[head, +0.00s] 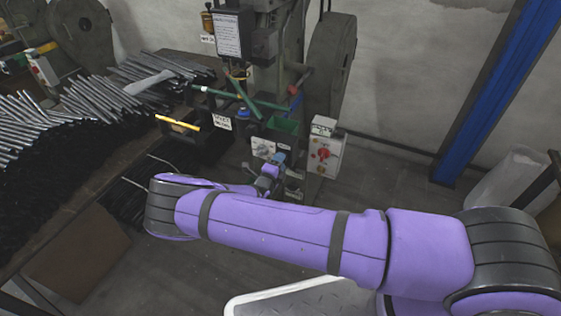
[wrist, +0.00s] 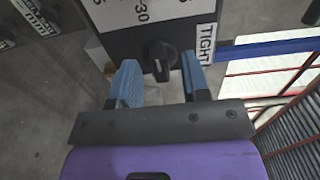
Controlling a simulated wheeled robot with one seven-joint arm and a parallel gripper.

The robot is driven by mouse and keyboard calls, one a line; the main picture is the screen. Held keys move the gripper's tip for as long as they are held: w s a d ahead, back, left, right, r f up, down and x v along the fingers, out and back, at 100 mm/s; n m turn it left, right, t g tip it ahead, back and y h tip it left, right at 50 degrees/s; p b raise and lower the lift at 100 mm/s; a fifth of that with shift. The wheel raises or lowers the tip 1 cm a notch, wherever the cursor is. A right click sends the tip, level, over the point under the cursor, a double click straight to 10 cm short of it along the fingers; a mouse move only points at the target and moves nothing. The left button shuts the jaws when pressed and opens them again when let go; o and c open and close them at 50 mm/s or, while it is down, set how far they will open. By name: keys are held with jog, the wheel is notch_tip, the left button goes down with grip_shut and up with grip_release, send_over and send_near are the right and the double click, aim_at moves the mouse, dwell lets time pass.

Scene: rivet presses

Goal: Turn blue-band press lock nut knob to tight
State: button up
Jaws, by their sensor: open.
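The black lock nut knob (wrist: 160,53) sits on a dark panel (wrist: 120,45) with white number labels, one reading 30. A white TIGHT label (wrist: 207,42) is at the panel's right edge. The knob's raised grip bar looks roughly upright and does not point at TIGHT. My gripper (wrist: 160,65) is open, its blue-padded fingers on either side of the knob with gaps. In the head view, my gripper (head: 272,169) is low at the front of the press (head: 262,45), just below a white dial plate (head: 263,147). The knob cannot be made out there.
A grey box with a red knob (head: 323,154) stands right of the dial plate. A bench (head: 60,225) at left holds many metal rods (head: 100,98). A blue post (head: 490,90) is at right. A blue bar (wrist: 270,48) shows in the wrist view. Floor is clear behind my arm.

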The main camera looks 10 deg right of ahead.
jog(key=shift+w+d, duration=0.3)
jog(key=shift+w, duration=0.1)
grip_shut()
